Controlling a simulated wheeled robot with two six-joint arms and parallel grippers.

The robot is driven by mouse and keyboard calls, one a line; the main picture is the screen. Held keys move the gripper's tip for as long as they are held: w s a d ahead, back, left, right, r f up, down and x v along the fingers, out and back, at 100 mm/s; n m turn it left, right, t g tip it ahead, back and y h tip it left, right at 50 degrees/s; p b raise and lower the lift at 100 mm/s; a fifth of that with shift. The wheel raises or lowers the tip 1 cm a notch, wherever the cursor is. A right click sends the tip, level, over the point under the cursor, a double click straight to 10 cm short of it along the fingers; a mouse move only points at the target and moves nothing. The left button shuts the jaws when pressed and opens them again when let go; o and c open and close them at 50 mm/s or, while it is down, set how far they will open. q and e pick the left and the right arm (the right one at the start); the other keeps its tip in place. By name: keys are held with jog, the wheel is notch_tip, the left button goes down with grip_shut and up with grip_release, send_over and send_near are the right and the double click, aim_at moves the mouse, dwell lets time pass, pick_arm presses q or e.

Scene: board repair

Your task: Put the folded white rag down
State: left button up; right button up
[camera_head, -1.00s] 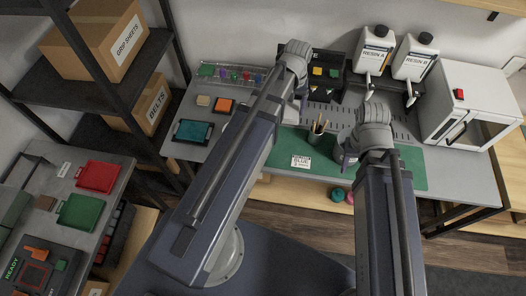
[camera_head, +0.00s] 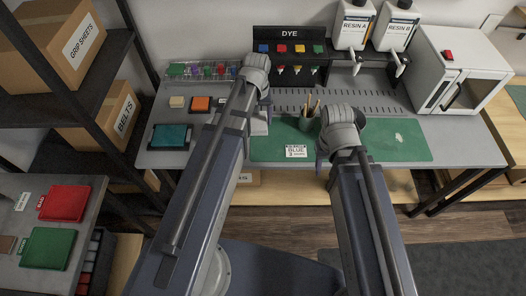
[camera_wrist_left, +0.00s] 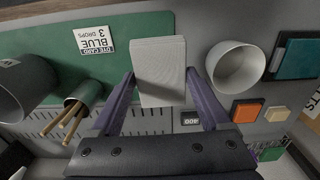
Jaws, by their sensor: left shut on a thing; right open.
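The folded white rag (camera_wrist_left: 160,68) is a pale, ribbed block between the two fingers of my left gripper (camera_wrist_left: 161,77) in the left wrist view. The gripper is shut on it. In the head view my left gripper (camera_head: 262,105) is over the bench near the left end of the green mat (camera_head: 370,148), with a pale part of the rag (camera_head: 259,127) showing below it. Whether the rag touches the bench is unclear. My right gripper (camera_head: 320,158) is open at the mat's front edge, its fingers mostly hidden by the wrist.
A white cup (camera_wrist_left: 236,66) stands close beside the rag. A pencil cup (camera_head: 307,123) and the blue dye card (camera_head: 296,151) are on the other side. A teal tray (camera_head: 170,136) and an orange block (camera_head: 200,104) lie left. The mat's right part is mostly clear.

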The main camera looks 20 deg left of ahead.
aim_at(266, 118)
pick_arm(q)
notch_tip(266, 118, down, 3)
jog(key=shift+f+b, duration=0.2)
jog(key=shift+b, duration=0.7)
jog(key=shift+w+d+r+p, duration=0.35)
jog(key=shift+w+d, duration=0.1)
jog(key=shift+d, duration=0.15)
jog(key=shift+w+d+r+p, duration=0.3)
jog(key=shift+w+d, duration=0.1)
jog(key=shift+d, duration=0.3)
notch_tip(266, 118, down, 6)
jog(key=b, duration=0.6)
jog(key=shift+f, duration=0.25)
pick_arm(e)
notch_tip(266, 118, down, 9)
jog(key=shift+r, duration=0.2)
pick_arm(q)
jog(key=shift+f+b, duration=0.15)
jog(key=shift+b, duration=0.2)
pick_arm(e)
jog(key=shift+a+f, duration=0.1)
pick_arm(q)
notch_tip(266, 118, down, 3)
jog(key=b, duration=0.3)
jog(key=shift+f, duration=0.2)
pick_arm(e)
notch_tip(266, 118, down, 4)
jog(key=shift+r, duration=0.25)
pick_arm(q)
jog(key=shift+b, duration=0.3)
